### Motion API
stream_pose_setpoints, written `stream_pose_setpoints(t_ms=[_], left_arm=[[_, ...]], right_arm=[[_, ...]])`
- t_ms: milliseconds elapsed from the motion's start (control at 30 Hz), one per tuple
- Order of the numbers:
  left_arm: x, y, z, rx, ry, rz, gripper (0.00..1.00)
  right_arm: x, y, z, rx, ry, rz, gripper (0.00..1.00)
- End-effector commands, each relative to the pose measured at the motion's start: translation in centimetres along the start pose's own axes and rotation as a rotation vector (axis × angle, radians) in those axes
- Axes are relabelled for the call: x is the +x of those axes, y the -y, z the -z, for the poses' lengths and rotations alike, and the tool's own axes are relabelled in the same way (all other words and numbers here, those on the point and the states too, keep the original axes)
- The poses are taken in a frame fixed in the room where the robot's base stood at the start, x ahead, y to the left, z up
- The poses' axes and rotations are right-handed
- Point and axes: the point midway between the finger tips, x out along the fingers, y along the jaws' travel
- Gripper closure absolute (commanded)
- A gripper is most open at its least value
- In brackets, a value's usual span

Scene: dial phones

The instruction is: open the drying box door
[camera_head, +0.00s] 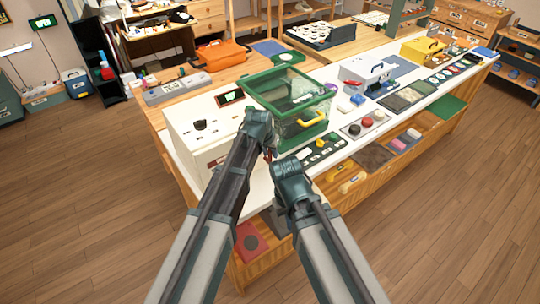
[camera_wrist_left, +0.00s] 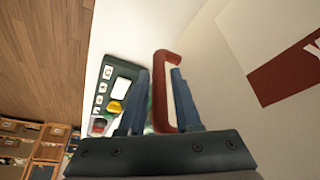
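The drying box appears to be the white box (camera_head: 195,135) at the left end of the counter, with a black dial on top and a red label on its front. In the left wrist view its pale front (camera_wrist_left: 225,95) and red label (camera_wrist_left: 290,75) show at the right. A red bar handle (camera_wrist_left: 163,62) stands out from that front. My left gripper (camera_wrist_left: 161,98) is open, with the handle between its two fingers; a firm grip does not show. In the head view my left gripper (camera_head: 268,150) is mostly hidden. My right gripper (camera_head: 286,170) is beside it, fingers unclear.
A green-framed clear box (camera_head: 285,95) with a yellow handle stands right of the white box. A dark button panel (camera_head: 318,152) lies on the counter near my grippers; it also shows in the left wrist view (camera_wrist_left: 117,85). Floor in front is clear.

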Motion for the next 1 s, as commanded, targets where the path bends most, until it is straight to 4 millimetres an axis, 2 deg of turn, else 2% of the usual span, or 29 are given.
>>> stream_pose_setpoints(t_ms=[100, 267, 300, 1000], left_arm=[[-0.07, -0.01, 0.01, 0.0, 0.0, 0.0, 0.68], [-0.07, -0.01, 0.01, 0.0, 0.0, 0.0, 0.97], [-0.07, -0.01, 0.01, 0.0, 0.0, 0.0, 1.0], [-0.06, 0.0, -0.01, 0.0, 0.0, 0.0, 1.0]], right_arm=[[-0.07, -0.01, 0.0, 0.0, 0.0, 0.0, 1.0], [-0.07, -0.01, -0.01, 0.0, 0.0, 0.0, 1.0], [-0.07, 0.0, -0.01, 0.0, 0.0, 0.0, 1.0], [-0.06, -0.01, 0.0, 0.0, 0.0, 0.0, 1.0]])
